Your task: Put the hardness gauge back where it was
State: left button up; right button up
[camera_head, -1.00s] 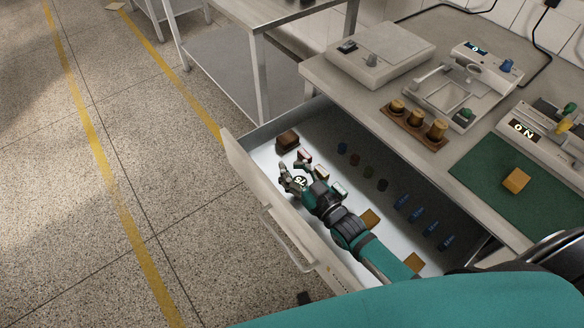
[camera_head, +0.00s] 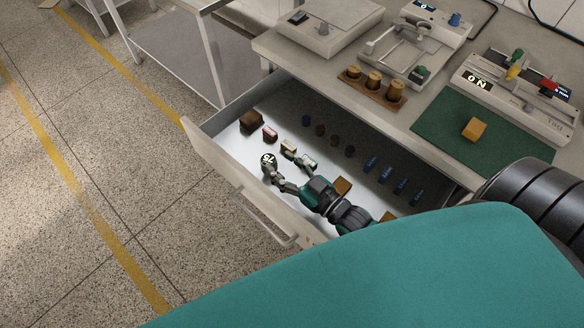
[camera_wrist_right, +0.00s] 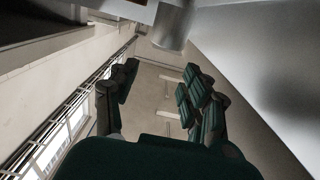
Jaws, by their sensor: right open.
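The hardness gauge (camera_head: 268,160), with a round dark-rimmed dial showing digits, stands in the open drawer near its front left wall. A grey cylindrical part, likely the gauge (camera_wrist_right: 172,28), shows at the top of the right wrist view, beyond my fingers. My right gripper (camera_head: 288,173) is inside the drawer just right of and below the gauge in the head view. Its fingers are spread, with nothing between them in the wrist view (camera_wrist_right: 158,88). One finger is close to the gauge's lower part; I cannot tell if they touch. My left gripper is not in view.
The drawer (camera_head: 215,150) holds a brown block (camera_head: 251,120), small coloured samples, several blue pieces (camera_head: 385,174) and tan blocks (camera_head: 342,186). Above it, the bench carries instruments, a weight rack (camera_head: 371,93) and a green mat (camera_head: 440,128) with a yellow block (camera_head: 473,129).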

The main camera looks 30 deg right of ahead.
jog(key=shift+v, duration=1.45)
